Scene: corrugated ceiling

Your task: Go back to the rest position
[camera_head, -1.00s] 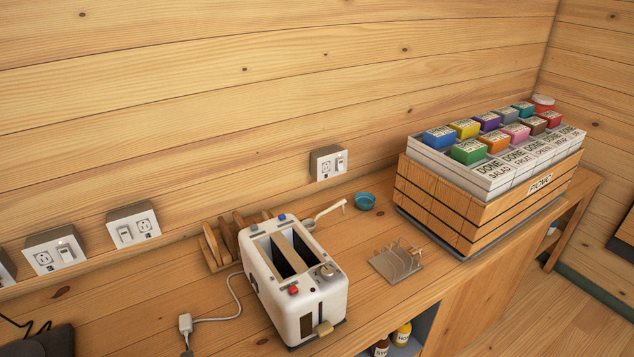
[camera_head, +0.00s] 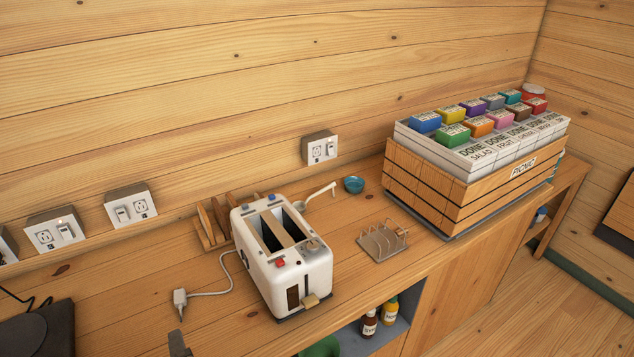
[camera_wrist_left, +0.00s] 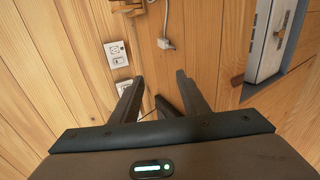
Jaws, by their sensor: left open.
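My left gripper (camera_wrist_left: 158,92) shows in the left wrist view with its two dark fingers spread apart and nothing between them. A dark fingertip, probably its own, shows at the bottom edge of the head view (camera_head: 179,344), left of the toaster and below the white plug. The white toaster (camera_head: 292,268) stands on the wooden counter (camera_head: 110,315); its side also shows at the upper right of the wrist view (camera_wrist_left: 268,45). My right gripper is not in view.
The white plug (camera_head: 180,297) and its cord lie left of the toaster. A wire rack (camera_head: 383,242), blue bowl (camera_head: 354,185) and ladle (camera_head: 318,194) lie to its right. A wooden picnic crate (camera_head: 455,195) stands further right. Bottles (camera_head: 389,308) stand on the shelf below.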

